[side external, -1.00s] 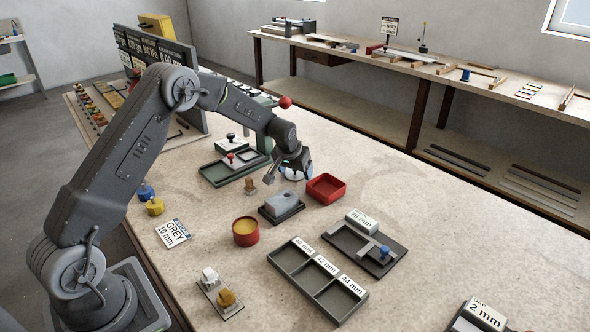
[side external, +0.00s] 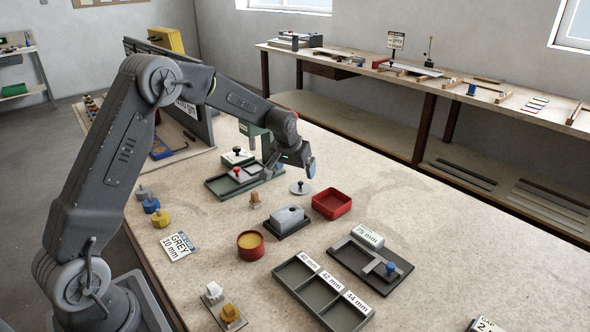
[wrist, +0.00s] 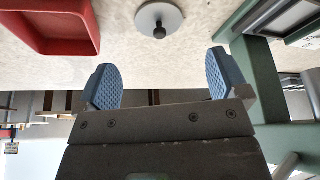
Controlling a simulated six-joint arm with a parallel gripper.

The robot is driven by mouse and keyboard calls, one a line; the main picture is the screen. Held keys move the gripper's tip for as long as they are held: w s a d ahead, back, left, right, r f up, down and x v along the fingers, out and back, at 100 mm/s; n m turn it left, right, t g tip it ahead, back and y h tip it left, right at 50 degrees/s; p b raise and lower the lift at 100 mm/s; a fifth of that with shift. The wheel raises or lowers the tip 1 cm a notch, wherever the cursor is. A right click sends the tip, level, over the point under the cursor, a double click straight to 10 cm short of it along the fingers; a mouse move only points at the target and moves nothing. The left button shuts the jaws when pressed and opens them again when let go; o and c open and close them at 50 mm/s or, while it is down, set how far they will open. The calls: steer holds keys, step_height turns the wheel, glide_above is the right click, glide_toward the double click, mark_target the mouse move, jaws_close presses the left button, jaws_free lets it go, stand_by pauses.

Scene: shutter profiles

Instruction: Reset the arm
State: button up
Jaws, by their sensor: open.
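My gripper (side external: 290,168) hangs above the back middle of the bench, behind the red bin. In the wrist view its two blue ribbed pads (wrist: 163,76) stand wide apart with nothing between them. A pale round disc with a black knob (side external: 300,188) lies on the bench just below and in front of the gripper. The disc also shows in the wrist view (wrist: 170,26), beyond the fingertips and apart from them.
A red bin (side external: 332,204) stands right of the disc, and a green press-like fixture (side external: 232,186) stands left. A grey block on a dark base (side external: 287,222), a red pot (side external: 250,245), a labelled three-slot tray (side external: 322,290) and a 75 mm fixture (side external: 370,264) lie nearer.

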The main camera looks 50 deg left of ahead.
steer(key=s+d+r+m, duration=0.1)
steer(key=s+d+r, duration=0.4)
steer(key=s+r, duration=0.25)
steer(key=s+d+r+m, duration=0.1)
steer(key=s+d+r, duration=0.4)
steer(key=s+r, duration=0.25)
steer(key=s+d+m+h, duration=0.1)
steer(key=s+d, duration=0.2)
steer(key=s, duration=0.6)
steer(key=s+d+m+t, duration=0.1)
steer(key=s+d, duration=0.2)
steer(key=s, duration=0.7)
steer(key=shift+s+h, duration=0.2)
steer(key=shift+h, duration=0.2)
